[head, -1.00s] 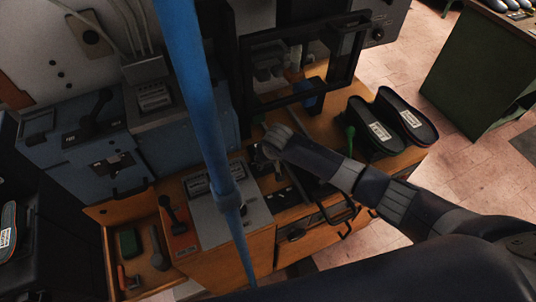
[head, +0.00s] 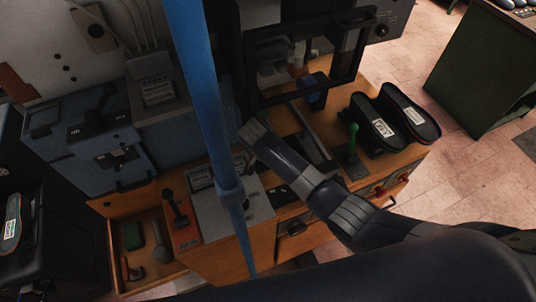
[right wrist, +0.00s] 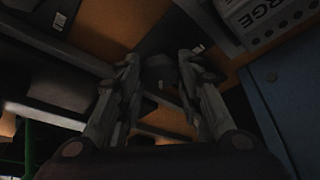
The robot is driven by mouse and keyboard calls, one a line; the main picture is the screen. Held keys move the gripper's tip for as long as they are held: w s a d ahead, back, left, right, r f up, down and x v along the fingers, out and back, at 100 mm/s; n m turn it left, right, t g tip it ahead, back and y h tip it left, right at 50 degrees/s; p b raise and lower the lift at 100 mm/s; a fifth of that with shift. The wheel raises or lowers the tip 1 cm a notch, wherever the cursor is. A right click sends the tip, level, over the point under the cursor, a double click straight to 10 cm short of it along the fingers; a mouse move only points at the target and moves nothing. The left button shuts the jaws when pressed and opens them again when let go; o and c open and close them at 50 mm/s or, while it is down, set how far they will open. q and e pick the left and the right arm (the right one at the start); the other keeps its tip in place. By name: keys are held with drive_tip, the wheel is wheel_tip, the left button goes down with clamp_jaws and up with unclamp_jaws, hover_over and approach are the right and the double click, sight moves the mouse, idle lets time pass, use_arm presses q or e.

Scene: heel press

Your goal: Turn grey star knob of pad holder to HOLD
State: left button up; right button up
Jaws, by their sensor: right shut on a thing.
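My right gripper (right wrist: 159,65) shows in the right wrist view with a finger on each side, shut on a small dark, rounded thing (right wrist: 158,76). It is where the grey star knob could be, but its star shape and any HOLD mark are too dark to read. In the head view my right arm (head: 290,170) reaches in from the right to the wooden bench. Its wrist covers the fingers and what they hold, so the pad holder cannot be told clearly there. My left gripper is not in view.
A blue pole (head: 200,90) crosses the head view. A black frame (head: 364,45) stands behind my right wrist. A green-handled lever (head: 352,140) and two dark shoe soles (head: 404,115) are to the right. An open drawer (head: 122,222) with tools is at lower left.

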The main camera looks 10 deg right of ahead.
idle(0.5)
drive_tip(key=o, duration=1.1)
drive_tip(key=shift+c, duration=0.2)
drive_tip(key=shift+r, duration=0.1)
drive_tip(key=v, duration=1.1)
drive_tip(key=shift+s+a+r, duration=0.15)
drive_tip(key=shift+a+r, duration=0.05)
drive_tip(key=shift+r, duration=0.15)
